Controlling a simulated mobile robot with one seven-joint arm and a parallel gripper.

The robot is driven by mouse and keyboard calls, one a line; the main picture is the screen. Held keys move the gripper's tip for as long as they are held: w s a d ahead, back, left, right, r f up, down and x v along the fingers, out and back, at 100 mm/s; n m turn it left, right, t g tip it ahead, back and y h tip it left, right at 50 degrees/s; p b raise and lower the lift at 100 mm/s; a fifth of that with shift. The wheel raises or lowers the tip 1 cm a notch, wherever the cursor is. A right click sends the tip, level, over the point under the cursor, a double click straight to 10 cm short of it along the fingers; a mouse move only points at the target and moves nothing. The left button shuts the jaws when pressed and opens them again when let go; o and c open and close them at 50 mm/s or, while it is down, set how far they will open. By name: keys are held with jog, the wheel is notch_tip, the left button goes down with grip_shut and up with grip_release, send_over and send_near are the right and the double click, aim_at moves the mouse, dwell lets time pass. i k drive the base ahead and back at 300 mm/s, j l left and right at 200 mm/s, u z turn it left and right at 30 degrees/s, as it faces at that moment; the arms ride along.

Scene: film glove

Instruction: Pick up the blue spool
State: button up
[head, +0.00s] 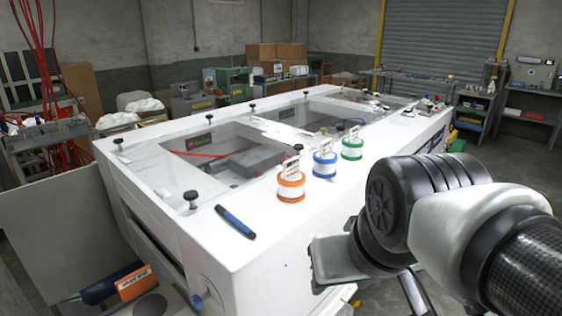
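The blue spool (324,164) stands upright on the white top of the large box-like bench (262,232). It has blue rims, a pale middle and a light tag on top. It sits between an orange spool (291,186) in front to the left and a green spool (352,148) behind to the right. My arm comes in from the right, apart from the spools. My gripper (332,262) is partly in view beside the bench's near right edge, mostly behind my wrist; its fingers cannot be made out clearly.
A dark blue marker-like stick (236,221) lies on the near left of the top. Black knobs (191,198) stand along the clear panels (215,160) behind the spools. An orange-and-blue tool (118,286) lies lower left. The white strip between stick and spools is clear.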

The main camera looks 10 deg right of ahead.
aim_at(324, 166)
jog(key=l+z, duration=0.2)
jog(key=i+l+u, duration=0.3)
jog(key=l, duration=0.35)
jog(key=i+l+u, duration=0.15)
jog(key=i+l, duration=0.05)
jog(key=l, duration=0.1)
